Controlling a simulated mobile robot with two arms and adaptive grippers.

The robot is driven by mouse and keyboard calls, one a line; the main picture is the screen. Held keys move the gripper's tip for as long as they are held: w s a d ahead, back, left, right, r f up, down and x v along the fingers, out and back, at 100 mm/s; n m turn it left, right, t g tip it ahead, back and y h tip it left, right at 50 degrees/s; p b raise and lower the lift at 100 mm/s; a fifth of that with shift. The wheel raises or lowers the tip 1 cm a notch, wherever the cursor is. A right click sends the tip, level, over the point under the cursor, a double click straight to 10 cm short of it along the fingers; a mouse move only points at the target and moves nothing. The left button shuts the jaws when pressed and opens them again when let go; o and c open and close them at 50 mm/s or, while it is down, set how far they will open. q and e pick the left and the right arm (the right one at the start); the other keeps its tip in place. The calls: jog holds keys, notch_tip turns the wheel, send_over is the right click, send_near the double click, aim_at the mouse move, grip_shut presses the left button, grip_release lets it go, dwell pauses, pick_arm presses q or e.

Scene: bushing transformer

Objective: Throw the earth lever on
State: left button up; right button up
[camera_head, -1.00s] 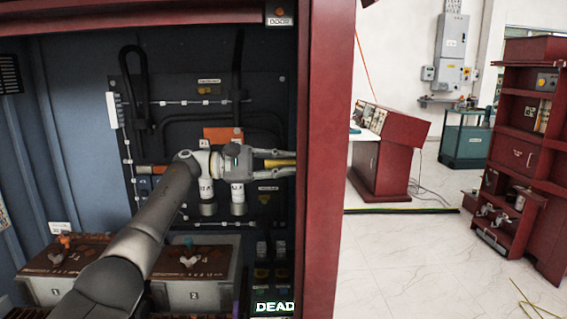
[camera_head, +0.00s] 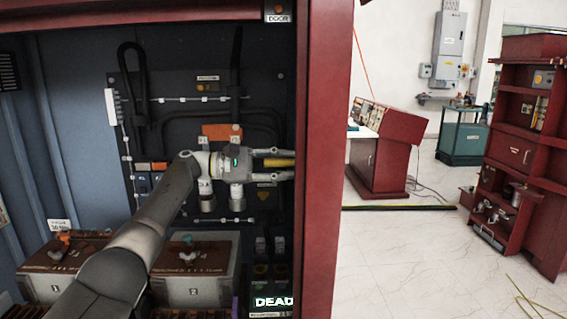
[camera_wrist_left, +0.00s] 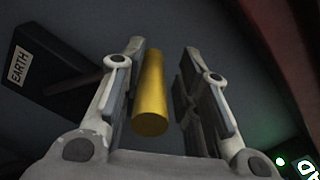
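The earth lever shows as a yellow cylindrical handle (camera_head: 280,162) inside the red cabinet, near its right post. My left gripper (camera_head: 290,163) reaches in from the left, with one finger above the handle and one below. In the left wrist view the yellow handle (camera_wrist_left: 151,90) lies between the two fingers of the left gripper (camera_wrist_left: 164,80). It is close to the left-hand finger, with a clear gap to the other, so the gripper is open around it. A dark plate marked EARTH (camera_wrist_left: 20,67) is at the left. The lever's base is hidden. My right gripper is not in view.
The cabinet's red post (camera_head: 325,160) stands just right of the gripper. Two numbered boxes (camera_head: 195,290) sit below my arm. A DEAD sign (camera_head: 273,301) glows at the bottom. Open floor (camera_head: 400,265) lies right of the cabinet.

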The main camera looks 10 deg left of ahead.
pick_arm(q)
jog(key=shift+a, duration=0.15)
jog(key=shift+w, duration=0.4)
jog(key=shift+s+a+r, duration=0.15)
jog(key=shift+s+a, duration=0.05)
jog(key=shift+a, duration=0.2)
jog(key=v, duration=1.1)
jog(key=shift+f, duration=0.3)
jog(key=shift+a, duration=0.1)
